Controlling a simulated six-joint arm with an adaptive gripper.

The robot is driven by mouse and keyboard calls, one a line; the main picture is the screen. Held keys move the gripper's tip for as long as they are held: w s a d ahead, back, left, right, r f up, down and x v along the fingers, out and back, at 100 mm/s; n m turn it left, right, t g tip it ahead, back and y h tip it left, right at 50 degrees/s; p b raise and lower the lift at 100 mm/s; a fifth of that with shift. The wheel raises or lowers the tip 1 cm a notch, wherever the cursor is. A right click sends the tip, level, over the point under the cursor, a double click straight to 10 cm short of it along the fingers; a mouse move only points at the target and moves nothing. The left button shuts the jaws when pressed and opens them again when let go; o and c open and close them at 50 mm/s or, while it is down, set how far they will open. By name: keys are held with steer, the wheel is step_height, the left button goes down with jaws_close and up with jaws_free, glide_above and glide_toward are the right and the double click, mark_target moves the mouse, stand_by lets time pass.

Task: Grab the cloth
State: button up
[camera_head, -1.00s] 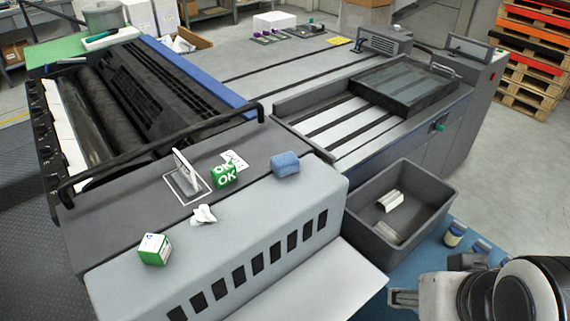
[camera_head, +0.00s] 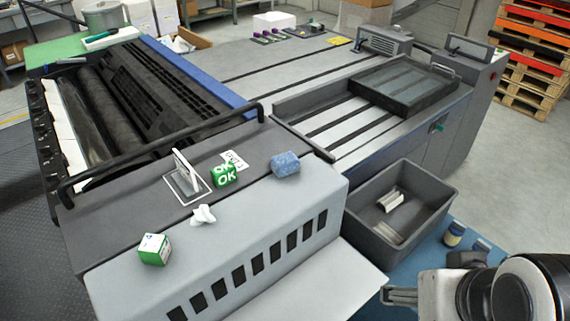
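A blue, soft-looking block (camera_head: 286,164), likely the folded cloth, lies on the grey machine top near its right end. A small white crumpled piece (camera_head: 203,215) lies to its left, nearer the front edge; I cannot tell whether it is cloth or paper. My gripper (camera_head: 398,296) shows in part at the lower right, in front of the grey bin and well apart from the blue block. Its fingers are too small and too hidden by my arm to tell open from shut. Nothing held is visible.
Green OK cube (camera_head: 224,175), green-white box (camera_head: 154,249) and upright card holder (camera_head: 186,178) stand on the machine top. A dark bar (camera_head: 165,150) runs behind them. The grey bin (camera_head: 362,238), holding white pieces (camera_head: 390,203), is between my arm and the machine.

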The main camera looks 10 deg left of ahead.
mark_target(290, 168)
steer(key=w+a+f+n+t+y, duration=0.1)
steer(key=w+a+n+t, duration=0.15)
steer(key=w, duration=0.95)
steer(key=w+a+f+n+t, duration=0.1)
steer(key=w+a+t, duration=0.15)
steer(key=w, duration=0.95)
steer(key=w+a+f+n+t+y, duration=0.1)
steer(key=w+a+f+y, duration=0.1)
steer(key=a, duration=0.2)
steer(key=w+a+f+n+t+y, duration=0.1)
steer(key=w+a+y, duration=0.1)
steer(key=w+a, duration=0.1)
steer(key=w+a+f+n+t+y, duration=0.1)
steer(key=w+a+f+y, duration=0.1)
steer(key=a, duration=0.4)
steer(key=shift+w+f+y, duration=0.25)
steer(key=shift+f+y, duration=0.05)
steer(key=shift+y, duration=0.3)
steer(key=shift+s+a+f+t+y, duration=0.15)
steer(key=shift+a+y, duration=0.25)
steer(key=shift+a, duration=0.05)
steer(key=shift+s+a+f+t+y, duration=0.1)
steer(key=shift+s+a+t+y, duration=0.05)
steer(key=shift+a+y, duration=0.3)
steer(key=shift+w, duration=0.1)
steer(key=shift+x, duration=1.2)
steer(key=shift+w, duration=0.1)
